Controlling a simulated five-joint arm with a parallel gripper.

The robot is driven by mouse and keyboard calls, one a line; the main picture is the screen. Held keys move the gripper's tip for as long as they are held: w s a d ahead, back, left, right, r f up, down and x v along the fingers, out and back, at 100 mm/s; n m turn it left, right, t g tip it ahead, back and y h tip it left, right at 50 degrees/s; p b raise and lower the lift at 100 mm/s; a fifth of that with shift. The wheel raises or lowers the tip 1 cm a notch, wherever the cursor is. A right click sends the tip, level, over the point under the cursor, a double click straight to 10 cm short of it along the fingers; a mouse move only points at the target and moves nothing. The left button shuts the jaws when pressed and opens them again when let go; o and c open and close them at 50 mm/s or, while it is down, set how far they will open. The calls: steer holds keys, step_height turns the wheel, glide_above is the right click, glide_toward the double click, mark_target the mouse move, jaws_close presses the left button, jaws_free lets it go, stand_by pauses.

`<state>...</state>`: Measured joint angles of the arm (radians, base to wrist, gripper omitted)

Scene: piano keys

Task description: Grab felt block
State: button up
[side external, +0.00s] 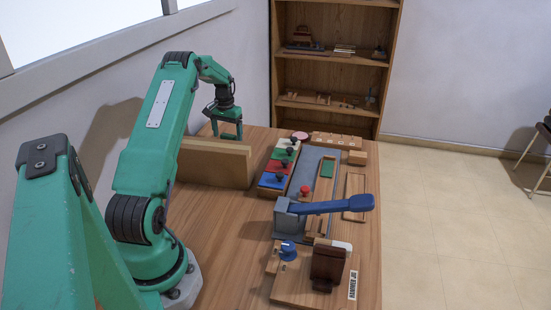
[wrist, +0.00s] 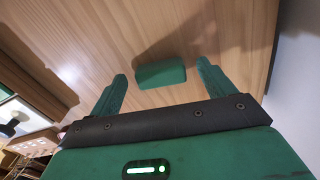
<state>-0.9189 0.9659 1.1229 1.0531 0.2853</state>
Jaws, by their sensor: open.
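A small green block with rounded edges, which I take for the felt block (wrist: 161,75), lies on the wooden tabletop (wrist: 150,35) in the wrist view. My gripper (wrist: 161,71) is open, and the block shows between its two green fingers, with visible room on both sides. I cannot tell how high the fingers are above the table. In the side external view my gripper (side external: 227,134) points down at the far end of the table, behind an upright wooden board. The block cannot be made out there.
The wooden board (side external: 214,164) stands close in front of my gripper. To its right are a box with coloured panels and black knobs (side external: 279,167), a fixture with a blue lever (side external: 333,206), and a wooden hammer jig (side external: 300,288). The near left tabletop (side external: 225,222) is clear.

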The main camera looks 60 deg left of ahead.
mark_target(228, 135)
steer(key=c, duration=1.1)
steer(key=shift+o, duration=0.2)
steer(key=shift+r, duration=0.15)
steer(key=shift+r, duration=0.5)
step_height(228, 135, up, 3)
steer(key=shift+w+d+r, duration=0.1)
steer(key=shift+d+r, duration=0.05)
steer(key=w+d+r, duration=0.4)
steer(key=d+r, duration=0.2)
steer(key=d, duration=0.4)
steer(key=shift+d+r, duration=0.25)
steer(key=shift+d, duration=0.05)
